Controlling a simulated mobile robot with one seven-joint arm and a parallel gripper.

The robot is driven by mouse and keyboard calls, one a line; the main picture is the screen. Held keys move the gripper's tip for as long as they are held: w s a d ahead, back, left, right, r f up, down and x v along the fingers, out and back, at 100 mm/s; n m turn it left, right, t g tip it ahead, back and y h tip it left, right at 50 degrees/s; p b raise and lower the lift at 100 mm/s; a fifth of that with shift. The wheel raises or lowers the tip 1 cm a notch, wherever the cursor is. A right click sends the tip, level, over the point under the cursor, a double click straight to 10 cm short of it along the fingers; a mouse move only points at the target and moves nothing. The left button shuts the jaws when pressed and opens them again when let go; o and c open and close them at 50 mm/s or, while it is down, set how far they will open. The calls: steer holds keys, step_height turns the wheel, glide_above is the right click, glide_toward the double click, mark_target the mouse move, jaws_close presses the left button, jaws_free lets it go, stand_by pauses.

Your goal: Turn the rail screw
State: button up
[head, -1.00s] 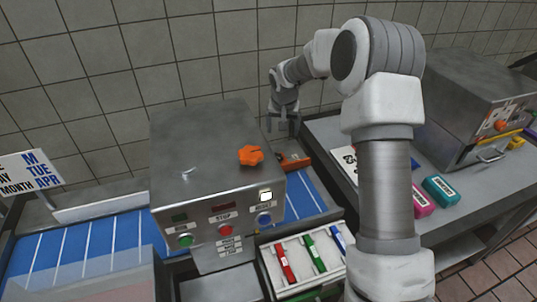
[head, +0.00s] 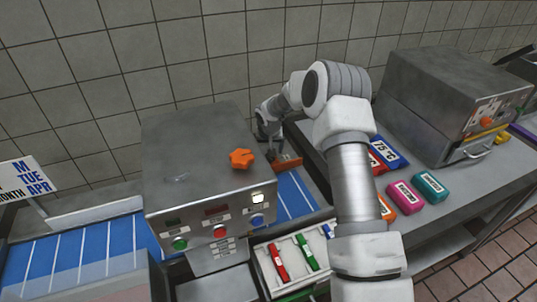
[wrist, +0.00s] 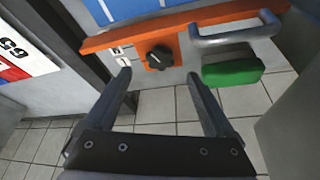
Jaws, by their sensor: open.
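A black knob (wrist: 158,57), which looks like the rail screw, sits on an orange plate below the orange rail (wrist: 185,27) in the wrist view. My gripper (wrist: 158,77) is open and empty. Its two fingertips point toward the knob, one to each side of it in the picture. I cannot tell how far short of the knob they are. In the head view the orange rail (head: 288,163) shows beside the metal machine at the blue belt. My gripper is partly hidden behind the machine there, and the knob is not visible.
A grey handle (wrist: 236,34) and a green block (wrist: 232,73) are close to the right of the knob. The metal machine (head: 195,145) with an orange star knob (head: 241,158) stands left of my arm. A bench with coloured blocks (head: 431,187) is to the right.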

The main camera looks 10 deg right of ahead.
mark_target(269, 159)
steer(key=shift+x, duration=2.65)
steer(key=c, duration=1.4)
steer(key=shift+d+n, duration=0.1)
steer(key=shift+n, duration=0.4)
steer(key=shift+n+y, duration=0.3)
steer(key=o, duration=1.4)
steer(key=shift+r, duration=0.15)
